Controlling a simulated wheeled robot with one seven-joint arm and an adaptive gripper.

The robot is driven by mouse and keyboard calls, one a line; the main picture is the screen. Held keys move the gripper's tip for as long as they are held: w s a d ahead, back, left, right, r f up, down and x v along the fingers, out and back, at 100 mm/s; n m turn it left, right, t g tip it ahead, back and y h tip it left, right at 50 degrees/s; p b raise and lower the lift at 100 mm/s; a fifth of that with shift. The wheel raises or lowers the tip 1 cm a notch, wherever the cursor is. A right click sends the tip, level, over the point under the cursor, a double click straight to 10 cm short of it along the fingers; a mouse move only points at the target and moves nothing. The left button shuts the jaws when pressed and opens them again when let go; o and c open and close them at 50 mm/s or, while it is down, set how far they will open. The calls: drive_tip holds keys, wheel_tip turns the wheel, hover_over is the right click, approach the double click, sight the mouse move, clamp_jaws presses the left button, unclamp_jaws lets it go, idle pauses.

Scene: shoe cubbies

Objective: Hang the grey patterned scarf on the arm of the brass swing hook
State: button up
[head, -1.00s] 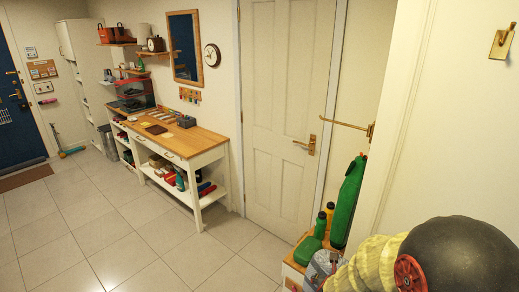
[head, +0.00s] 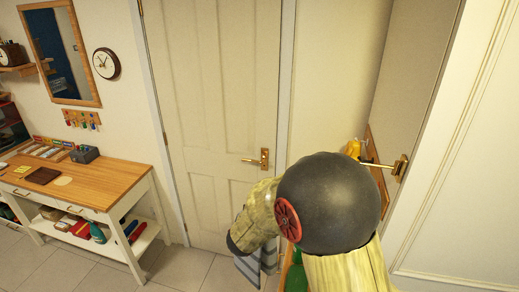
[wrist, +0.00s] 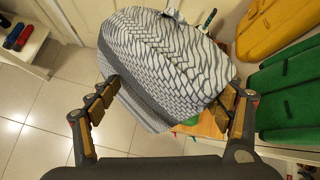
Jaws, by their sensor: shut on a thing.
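The grey patterned scarf (wrist: 165,60) fills the upper middle of the wrist view, a bundle with a woven dark-and-white pattern. My gripper (wrist: 172,92) is shut on it, with one finger at each side. In the head view a striped part of the scarf (head: 248,268) hangs below my arm, and the fingers are hidden. The scarf is lower and further left.
A white door with a brass handle (head: 262,159) stands behind my arm. A yellow thing (wrist: 275,30) and a green thing (wrist: 290,100) are right of the scarf in the wrist view. A wood-topped bench (head: 105,185) stands at the left, with tiled floor beside it.

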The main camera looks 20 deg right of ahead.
drive_tip(key=shift+m+g+h, duration=0.4)
drive_tip(key=shift+m+h, duration=0.1)
drive_tip(key=shift+m, duration=0.4)
drive_tip(key=r+p, duration=0.1)
drive_tip(key=r, duration=0.1)
drive_tip(key=w+d+r+p, duration=0.1)
drive_tip(key=r, duration=0.2)
drive_tip(key=r+p, duration=0.2)
drive_tip(key=shift+w+d+r, duration=0.2)
drive_tip(key=shift+w+r, duration=0.05)
drive_tip(key=shift+r, duration=0.1)
drive_tip(key=s+r+m+g+p, duration=0.2)
drive_tip(key=r+m+p, duration=0.1)
drive_tip(key=r+p, duration=0.4)
drive_tip(key=s+r+m+g+h+p, duration=0.1)
drive_tip(key=s+r+m+g+p, duration=0.1)
drive_tip(key=r+p, duration=0.6)
drive_tip(key=s+r+m+g+h+p, duration=0.1)
drive_tip(key=s+r+m+p, duration=0.2)
drive_tip(key=r, duration=0.7)
drive_tip(key=m+p, duration=0.2)
drive_tip(key=p, duration=0.2)
drive_tip(key=shift+a+r+g+p, duration=0.15)
drive_tip(key=shift+a+g+p, duration=0.05)
drive_tip(key=shift+g+p, duration=0.2)
drive_tip(key=shift+a, duration=0.1)
drive_tip(key=shift+b, duration=0.3)
